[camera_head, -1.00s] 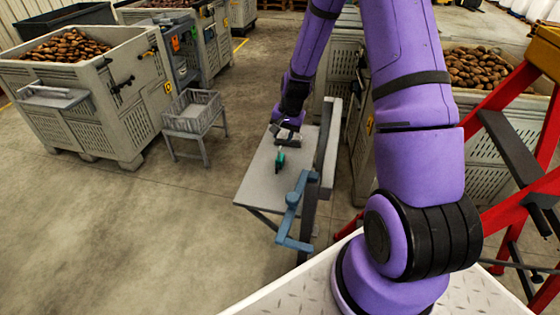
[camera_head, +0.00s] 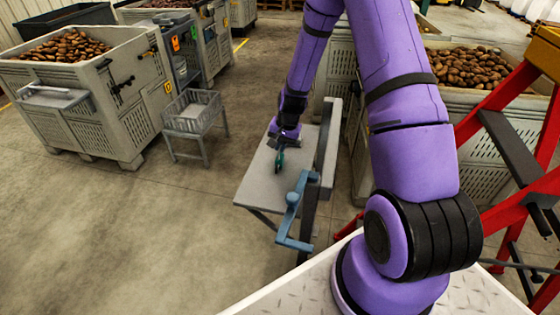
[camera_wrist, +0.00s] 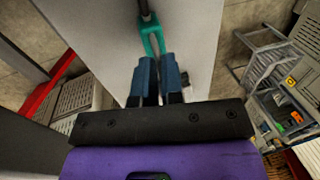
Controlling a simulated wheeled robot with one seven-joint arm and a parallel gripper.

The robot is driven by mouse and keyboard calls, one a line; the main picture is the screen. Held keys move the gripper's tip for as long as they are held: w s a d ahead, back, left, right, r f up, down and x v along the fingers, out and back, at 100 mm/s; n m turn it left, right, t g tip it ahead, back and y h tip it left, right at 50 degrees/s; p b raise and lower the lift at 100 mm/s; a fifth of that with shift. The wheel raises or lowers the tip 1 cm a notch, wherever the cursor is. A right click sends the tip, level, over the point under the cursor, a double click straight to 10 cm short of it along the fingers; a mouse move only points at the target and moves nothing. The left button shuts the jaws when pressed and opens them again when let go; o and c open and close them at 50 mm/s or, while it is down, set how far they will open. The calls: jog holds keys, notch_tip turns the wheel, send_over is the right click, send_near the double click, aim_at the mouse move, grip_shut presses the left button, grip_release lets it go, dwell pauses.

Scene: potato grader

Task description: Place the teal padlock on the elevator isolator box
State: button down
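The teal padlock (camera_head: 279,163) is on the grey table in the head view, at the tip of my gripper (camera_head: 279,148). In the wrist view the teal piece (camera_wrist: 152,36) is forked, with a dark part at its far end. My gripper's two blue fingers (camera_wrist: 158,68) sit close together at the fork's near ends, with a narrow gap between them. I cannot tell whether they are shut on it. I cannot clearly identify the elevator isolator box in these views.
The grey table (camera_head: 255,185) has a blue handle (camera_head: 292,205) at its near right edge. A grey crate on a stand (camera_head: 193,115) and potato bins (camera_head: 100,105) stand left. A red ladder frame (camera_head: 490,155) is at the right.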

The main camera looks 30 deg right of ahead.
aim_at(281, 157)
jog(key=shift+r, duration=0.1)
notch_tip(281, 157, up, 10)
dwell(0.7)
